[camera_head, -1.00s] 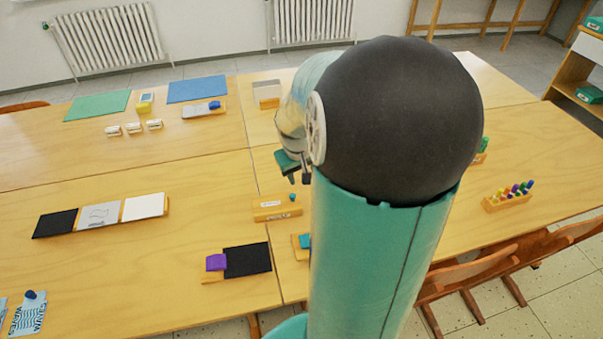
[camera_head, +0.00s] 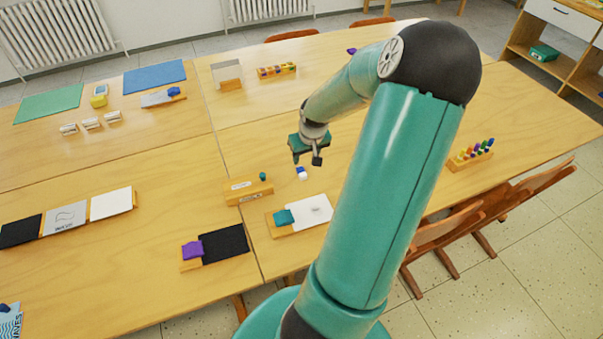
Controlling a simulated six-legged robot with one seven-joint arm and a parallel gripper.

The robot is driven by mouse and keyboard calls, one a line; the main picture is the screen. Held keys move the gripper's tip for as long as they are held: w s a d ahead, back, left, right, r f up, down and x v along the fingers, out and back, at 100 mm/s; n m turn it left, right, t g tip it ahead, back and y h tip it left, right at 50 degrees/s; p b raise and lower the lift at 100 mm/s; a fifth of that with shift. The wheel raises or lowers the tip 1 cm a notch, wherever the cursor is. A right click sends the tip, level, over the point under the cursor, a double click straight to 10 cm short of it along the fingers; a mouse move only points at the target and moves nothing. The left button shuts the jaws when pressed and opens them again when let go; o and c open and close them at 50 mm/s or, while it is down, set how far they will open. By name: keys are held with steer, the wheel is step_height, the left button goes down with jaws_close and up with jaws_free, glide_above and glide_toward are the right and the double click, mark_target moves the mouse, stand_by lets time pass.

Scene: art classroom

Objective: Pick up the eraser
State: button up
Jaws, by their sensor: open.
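A small blue-and-white block (camera_head: 302,173), which looks like the eraser, lies on the wooden table near the middle of the view. My gripper (camera_head: 307,160) is above the table and appears just behind the block in the picture. Its two dark fingers point down and are apart, with nothing seen between them. The exact height of the fingers over the table is hard to tell. The block is not hidden by my arm.
A wooden box (camera_head: 249,190) with a small teal piece beside it sits left of the block. A teal cloth (camera_head: 284,217) and white sheet (camera_head: 315,209) lie in front. A rack of coloured pegs (camera_head: 471,154) stands right.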

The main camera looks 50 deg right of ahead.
mark_target(302, 171)
steer(key=x, duration=0.9)
steer(key=shift+w+a+f, duration=0.1)
steer(key=shift+f, duration=0.15)
steer(key=shift+c, duration=0.5)
jaws_close()
